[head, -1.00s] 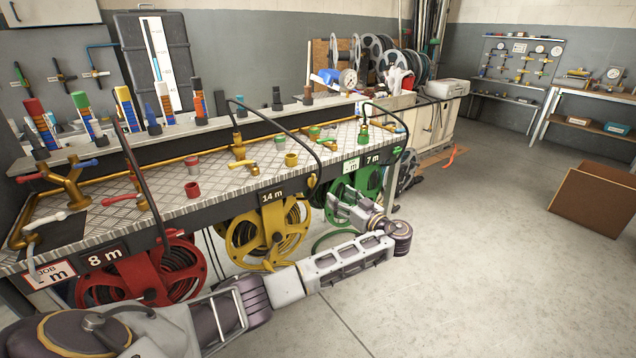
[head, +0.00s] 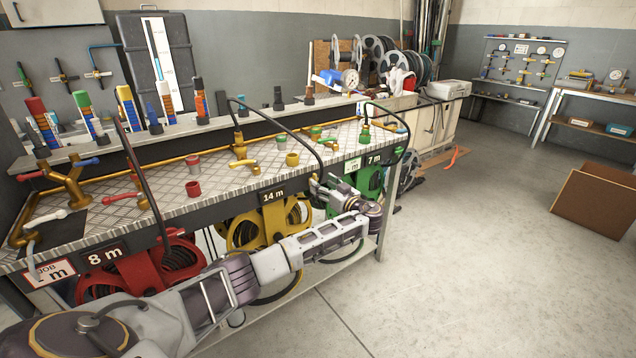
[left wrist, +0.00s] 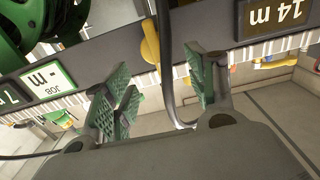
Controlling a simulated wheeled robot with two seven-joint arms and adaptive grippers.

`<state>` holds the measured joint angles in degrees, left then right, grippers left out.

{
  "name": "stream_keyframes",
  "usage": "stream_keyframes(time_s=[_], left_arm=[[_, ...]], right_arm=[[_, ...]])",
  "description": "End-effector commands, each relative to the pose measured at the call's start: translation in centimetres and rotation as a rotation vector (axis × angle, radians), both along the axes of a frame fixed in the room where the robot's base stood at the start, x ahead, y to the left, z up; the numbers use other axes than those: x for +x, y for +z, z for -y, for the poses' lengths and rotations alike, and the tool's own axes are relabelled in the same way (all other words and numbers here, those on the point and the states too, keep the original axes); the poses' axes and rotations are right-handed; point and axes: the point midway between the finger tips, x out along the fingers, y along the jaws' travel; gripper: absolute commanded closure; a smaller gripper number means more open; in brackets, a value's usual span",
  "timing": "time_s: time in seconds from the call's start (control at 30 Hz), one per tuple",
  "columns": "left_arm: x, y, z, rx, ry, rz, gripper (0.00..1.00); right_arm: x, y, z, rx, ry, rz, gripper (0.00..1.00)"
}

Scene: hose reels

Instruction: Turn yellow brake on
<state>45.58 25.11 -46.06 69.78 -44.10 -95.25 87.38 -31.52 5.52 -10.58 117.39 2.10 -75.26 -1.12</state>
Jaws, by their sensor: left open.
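The yellow brake appears to be the yellow lever (left wrist: 150,45) on the bench front, between the upside-down 14 m plate and the green job plate in the left wrist view. My left gripper (left wrist: 160,90) is open, its green-padded fingers on either side of the lever's line. A dark hose loop (left wrist: 168,75) also passes between the fingers. I cannot tell any contact. In the head view my left gripper (head: 322,188) is at the bench front, just right of the 14 m plate (head: 273,195), and hides the lever. The yellow reel (head: 242,236) is partly behind my arm. My right gripper is not in view.
The red reel (head: 150,265) and green reel (head: 368,180) flank the yellow one under the bench. Yellow valve fittings (head: 243,165) stand on the bench top (head: 215,178). Open floor (head: 460,260) lies right of the bench.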

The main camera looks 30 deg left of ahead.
Motion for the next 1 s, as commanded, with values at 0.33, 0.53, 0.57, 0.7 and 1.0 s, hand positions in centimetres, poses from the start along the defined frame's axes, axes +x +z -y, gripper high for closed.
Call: stream_keyframes(time_s=[0.33,0.53,0.57,0.7,1.0], left_arm=[[1.2,0.0,-3.1,0.001,0.001,0.000,0.44],[1.4,0.0,-3.4,0.000,0.000,0.000,0.44],[1.4,0.0,-3.4,0.000,0.000,0.000,0.44],[1.4,0.0,-3.4,0.000,0.000,0.000,0.44],[1.4,0.0,-3.3,0.000,0.000,0.000,0.80]], right_arm=[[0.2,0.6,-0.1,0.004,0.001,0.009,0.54],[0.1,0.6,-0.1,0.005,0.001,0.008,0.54],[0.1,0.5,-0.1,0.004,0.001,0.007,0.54],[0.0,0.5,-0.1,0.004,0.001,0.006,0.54],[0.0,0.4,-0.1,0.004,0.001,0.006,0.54]])
